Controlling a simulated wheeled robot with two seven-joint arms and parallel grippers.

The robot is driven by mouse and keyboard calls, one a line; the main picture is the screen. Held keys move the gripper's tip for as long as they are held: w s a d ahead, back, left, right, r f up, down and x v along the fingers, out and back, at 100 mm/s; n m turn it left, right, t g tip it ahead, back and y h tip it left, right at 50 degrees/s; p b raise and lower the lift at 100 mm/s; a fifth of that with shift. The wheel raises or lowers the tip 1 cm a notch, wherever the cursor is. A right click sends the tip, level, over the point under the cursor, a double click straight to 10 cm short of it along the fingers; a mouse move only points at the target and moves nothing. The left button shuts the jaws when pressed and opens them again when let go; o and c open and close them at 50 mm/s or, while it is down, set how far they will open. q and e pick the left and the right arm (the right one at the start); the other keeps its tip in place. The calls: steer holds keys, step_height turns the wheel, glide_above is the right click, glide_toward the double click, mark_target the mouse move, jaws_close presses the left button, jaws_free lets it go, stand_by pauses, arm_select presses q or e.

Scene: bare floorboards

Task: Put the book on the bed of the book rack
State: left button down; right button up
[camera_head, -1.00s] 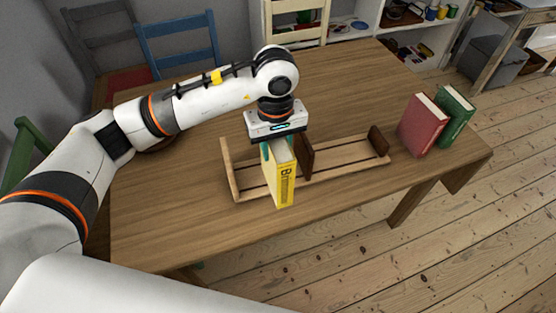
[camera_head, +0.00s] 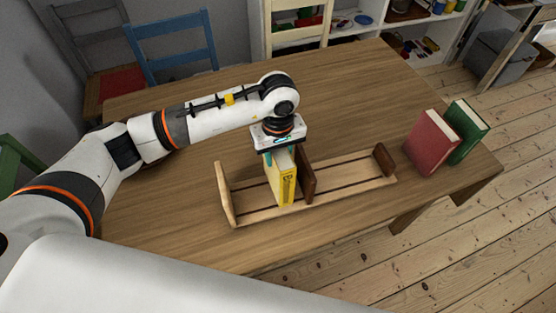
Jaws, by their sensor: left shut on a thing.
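A yellow book (camera_head: 287,187) stands upright at the wooden book rack (camera_head: 345,183), in its left part beside the dark divider (camera_head: 307,175). The book's lower end looks level with the rack's bed; whether it touches the bed I cannot tell. My left gripper (camera_head: 280,152) is above the book and shut on its top edge. The fingers are mostly hidden behind the gripper body and the book. The rack has a light end panel at the left and a dark one at the right. My right gripper is not in view.
A red book (camera_head: 432,143) and a green book (camera_head: 468,132) lean together on the table's right end. The wooden table (camera_head: 340,90) is clear behind the rack. A blue chair (camera_head: 172,45) stands at the far left, shelves at the back.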

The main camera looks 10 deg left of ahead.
arm_select(q)
steer(key=shift+w+f, duration=0.15)
steer(key=shift+f, duration=1.8)
steer(key=c, duration=0.9)
jaws_free()
steer(key=shift+p, duration=0.3)
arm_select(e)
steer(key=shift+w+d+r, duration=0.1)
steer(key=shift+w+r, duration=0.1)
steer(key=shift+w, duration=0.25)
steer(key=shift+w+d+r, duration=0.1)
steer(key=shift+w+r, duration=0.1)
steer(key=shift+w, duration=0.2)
arm_select(q)
steer(key=shift+r, duration=0.1)
step_height(320, 180, up, 11)
steer(key=shift+f+b, duration=0.15)
steer(key=shift+b, duration=0.95)
steer(key=shift+r, duration=0.75)
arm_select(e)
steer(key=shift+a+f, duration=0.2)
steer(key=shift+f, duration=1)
